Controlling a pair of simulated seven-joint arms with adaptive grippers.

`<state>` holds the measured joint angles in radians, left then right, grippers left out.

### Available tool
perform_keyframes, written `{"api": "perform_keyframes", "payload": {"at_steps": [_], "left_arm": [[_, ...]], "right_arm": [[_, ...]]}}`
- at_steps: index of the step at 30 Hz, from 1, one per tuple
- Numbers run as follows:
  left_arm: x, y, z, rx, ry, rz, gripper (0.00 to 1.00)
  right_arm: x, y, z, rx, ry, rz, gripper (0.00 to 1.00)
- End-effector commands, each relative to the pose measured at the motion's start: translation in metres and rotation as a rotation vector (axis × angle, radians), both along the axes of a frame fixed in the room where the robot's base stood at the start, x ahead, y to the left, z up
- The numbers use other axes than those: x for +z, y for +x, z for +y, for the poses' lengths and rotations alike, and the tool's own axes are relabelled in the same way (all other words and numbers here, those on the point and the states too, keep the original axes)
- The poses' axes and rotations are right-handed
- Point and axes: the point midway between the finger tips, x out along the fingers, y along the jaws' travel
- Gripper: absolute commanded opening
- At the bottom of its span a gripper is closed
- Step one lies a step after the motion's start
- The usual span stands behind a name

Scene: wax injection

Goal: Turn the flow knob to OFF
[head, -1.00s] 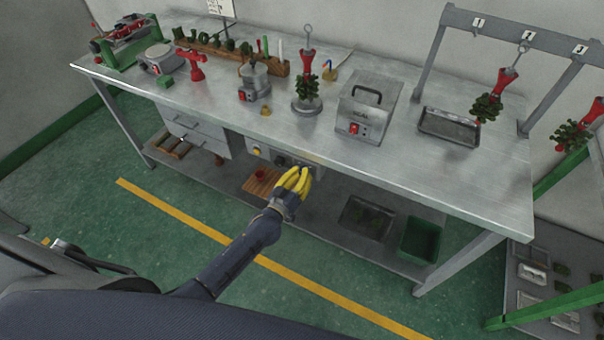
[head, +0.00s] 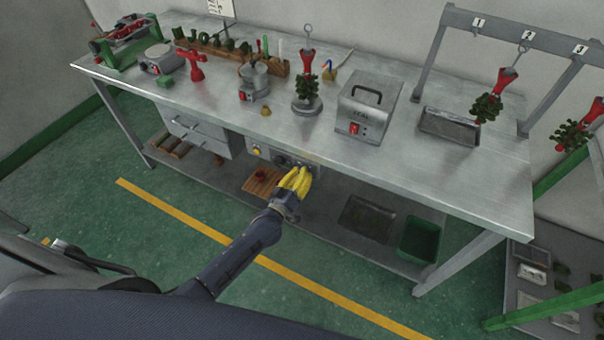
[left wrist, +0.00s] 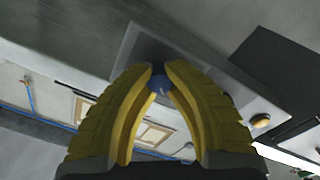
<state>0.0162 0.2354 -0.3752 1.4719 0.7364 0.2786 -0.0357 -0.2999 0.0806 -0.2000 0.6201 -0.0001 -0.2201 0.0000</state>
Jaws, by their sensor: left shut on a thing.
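A grey control panel (head: 268,156) sits under the front edge of the bench. It carries a yellow knob (head: 257,152) and a dark round dial (head: 282,160). My left gripper (head: 301,172), with yellow fingers, is at the panel's right part. In the left wrist view its fingertips (left wrist: 161,70) close around a small blue knob (left wrist: 158,82), mostly hidden between the fingers. The panel (left wrist: 235,95) shows behind the fingers, with the yellow knob (left wrist: 260,121) to the right. Panel lettering and the knob's setting are not legible. My right gripper is not in view.
The steel bench top (head: 210,110) overhangs the panel. Drawers (head: 195,135) stand left of it. A wooden board (head: 262,182), a dark tray (head: 365,215) and a green bin (head: 418,238) are on the lower shelf. The floor in front is clear.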

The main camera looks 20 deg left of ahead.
Motion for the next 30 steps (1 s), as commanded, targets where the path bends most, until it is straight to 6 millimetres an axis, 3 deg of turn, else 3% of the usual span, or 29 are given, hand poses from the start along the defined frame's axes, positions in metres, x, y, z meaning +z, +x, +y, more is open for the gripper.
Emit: {"api": "perform_keyframes", "payload": {"at_steps": [1,10,20,30], "left_arm": [[-0.005,-0.002,0.000,-0.002,0.003,0.010,0.14],[-0.003,-0.001,0.000,-0.001,0.002,0.005,0.48],[-0.002,-0.004,0.000,-0.001,0.002,0.003,0.48],[-0.004,-0.052,0.011,-0.001,0.001,0.004,0.48]], "right_arm": [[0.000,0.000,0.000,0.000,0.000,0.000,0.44],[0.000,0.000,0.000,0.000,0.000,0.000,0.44],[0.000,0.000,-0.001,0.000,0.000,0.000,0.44],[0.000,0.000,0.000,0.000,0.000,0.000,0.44]]}}
